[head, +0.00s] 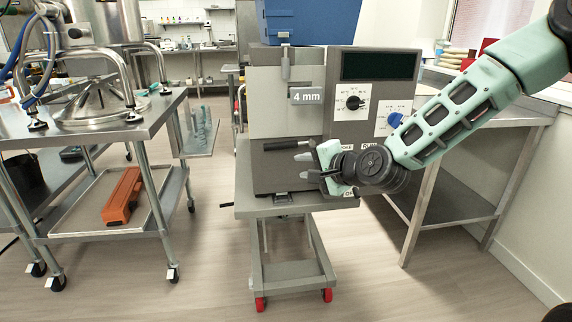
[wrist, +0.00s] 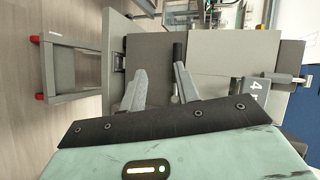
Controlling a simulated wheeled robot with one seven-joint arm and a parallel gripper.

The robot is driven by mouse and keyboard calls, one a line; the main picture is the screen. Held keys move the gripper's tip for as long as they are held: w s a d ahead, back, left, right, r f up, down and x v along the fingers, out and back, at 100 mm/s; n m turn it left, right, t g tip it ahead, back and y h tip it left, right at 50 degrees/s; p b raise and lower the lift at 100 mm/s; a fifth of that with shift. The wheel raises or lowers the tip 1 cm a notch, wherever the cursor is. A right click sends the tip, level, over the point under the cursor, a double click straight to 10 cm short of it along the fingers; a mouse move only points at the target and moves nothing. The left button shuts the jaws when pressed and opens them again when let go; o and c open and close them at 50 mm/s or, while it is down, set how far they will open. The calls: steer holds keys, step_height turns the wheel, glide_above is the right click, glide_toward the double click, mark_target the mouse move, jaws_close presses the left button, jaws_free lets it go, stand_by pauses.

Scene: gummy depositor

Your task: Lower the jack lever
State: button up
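A lever with a black grip (head: 282,146) sticks out level across the front of the grey depositor machine (head: 285,115). I take it as the jack lever, though no label on it can be read. My gripper (head: 302,165) is in front of the machine, at the lever's right end and slightly below it, with its fingers pointing left. In the wrist view my gripper (wrist: 160,72) has its two grey fingers apart with nothing clasped. The lever (wrist: 177,58) shows there just beyond the right finger's tip, near its inner side. Whether they touch cannot be told.
The machine stands on a grey cart (head: 290,207) with red wheels. A small black handle (head: 228,205) sticks out at the cart's left edge. A steel table (head: 105,130) stands left, with an orange case (head: 122,196) on its shelf. Another table (head: 468,190) stands right.

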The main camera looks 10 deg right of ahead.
steer(key=w+d+m+t+h, duration=0.1)
steer(key=w+d+m+t, duration=0.1)
steer(key=d+m, duration=0.15)
steer(key=b, duration=0.1)
glide_toward(284, 146)
steer(key=shift+n, duration=0.25)
steer(key=x, duration=0.9)
jaws_close()
